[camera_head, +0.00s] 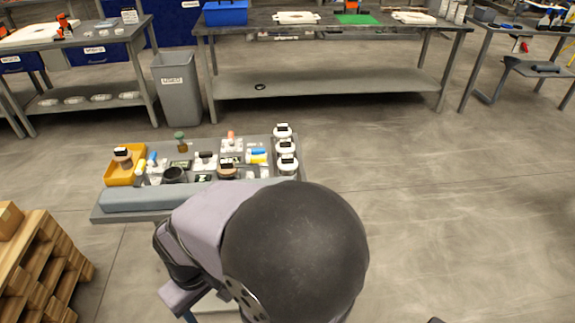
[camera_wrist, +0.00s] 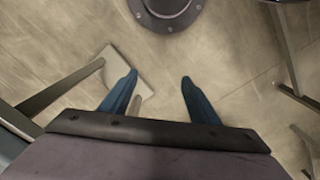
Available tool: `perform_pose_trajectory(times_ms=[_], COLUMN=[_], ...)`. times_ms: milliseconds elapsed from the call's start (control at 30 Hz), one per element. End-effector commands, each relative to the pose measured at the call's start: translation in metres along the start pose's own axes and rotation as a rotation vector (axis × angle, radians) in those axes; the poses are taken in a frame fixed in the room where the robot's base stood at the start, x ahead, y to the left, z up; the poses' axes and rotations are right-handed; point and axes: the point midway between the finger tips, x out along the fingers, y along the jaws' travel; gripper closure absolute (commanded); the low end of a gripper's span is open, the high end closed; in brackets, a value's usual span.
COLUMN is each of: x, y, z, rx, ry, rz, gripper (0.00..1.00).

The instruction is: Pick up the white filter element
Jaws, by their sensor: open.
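My gripper (camera_wrist: 158,78) shows in the wrist view as two blue fingers, spread apart with nothing between them. In the head view my arm covers the lower middle, and the gripper itself cannot be made out. White cylinders with black labels (camera_head: 286,147) stand in a row at the right end of the small table (camera_head: 130,214). A white piece (camera_head: 231,146) lies left of them among the small items. I cannot tell which white thing is the filter element. None of these shows in the wrist view.
A yellow tray (camera_head: 110,178) sits at the table's left end. A wooden pallet stack (camera_head: 45,265) stands at lower left. A grey bin (camera_head: 177,90) and a long workbench (camera_head: 330,84) stand behind. The floor at right is clear.

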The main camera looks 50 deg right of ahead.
Motion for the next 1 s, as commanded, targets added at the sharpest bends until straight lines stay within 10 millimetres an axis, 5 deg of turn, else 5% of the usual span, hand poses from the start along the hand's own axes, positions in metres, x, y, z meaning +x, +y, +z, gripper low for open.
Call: perform_pose_trajectory(times_ms=[267, 533, 767, 1000], x=[-0.042, -0.083, -0.098, -0.108], y=[0.054, 0.135, 0.231, 0.323], z=[0.026, 0.036, 0.011, -0.055], rx=[0.272, 0.646, 0.876, 0.883], ry=[-0.112, -0.196, -0.096, 0.132], rz=[-0.015, -0.071, -0.074, 0.01], gripper=[0.44, 0.44, 0.44, 0.44])
